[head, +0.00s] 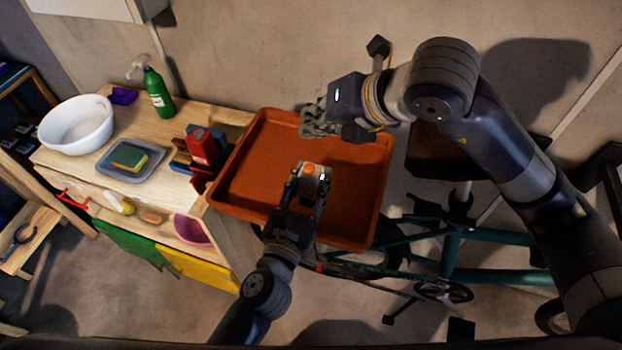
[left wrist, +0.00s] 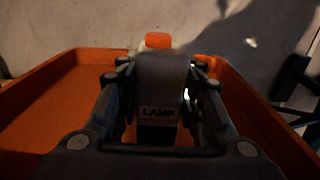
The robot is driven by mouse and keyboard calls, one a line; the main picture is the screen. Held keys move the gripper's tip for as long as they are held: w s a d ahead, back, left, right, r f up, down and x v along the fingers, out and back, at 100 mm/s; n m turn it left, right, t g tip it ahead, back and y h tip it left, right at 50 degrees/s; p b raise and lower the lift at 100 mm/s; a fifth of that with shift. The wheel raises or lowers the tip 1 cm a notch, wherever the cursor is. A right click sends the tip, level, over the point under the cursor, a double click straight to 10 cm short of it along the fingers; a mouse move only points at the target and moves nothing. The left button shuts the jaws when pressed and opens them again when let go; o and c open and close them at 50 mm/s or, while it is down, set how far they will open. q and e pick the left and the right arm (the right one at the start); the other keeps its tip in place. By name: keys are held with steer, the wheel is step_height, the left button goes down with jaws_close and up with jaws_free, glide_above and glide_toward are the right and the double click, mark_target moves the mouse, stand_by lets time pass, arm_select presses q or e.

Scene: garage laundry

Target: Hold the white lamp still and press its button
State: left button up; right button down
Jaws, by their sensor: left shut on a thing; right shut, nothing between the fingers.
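The white lamp (head: 323,170) stands inside the orange tray, with an orange button (head: 309,169) on its top. My left gripper (head: 308,183) is shut around the lamp's sides, coming from the front. In the left wrist view the lamp (left wrist: 159,112) is between the fingers, shaded, with a "LAMP" label facing me; its orange button (left wrist: 158,40) shows above. The lamp's base is partly hidden by the fingers. My right gripper (head: 314,122) is shut and empty, above the tray's back part, behind the lamp and apart from the button.
The orange tray (head: 250,163) has a raised rim around the lamp. Left of it, a wooden bench (head: 78,150) holds a white bowl (head: 77,124), a green spray bottle (head: 158,94), a sponge (head: 130,157) on a grey tray and a red container (head: 202,148). A bicycle frame (head: 490,240) is at right.

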arm_select(q)
steer(key=o, duration=1.2)
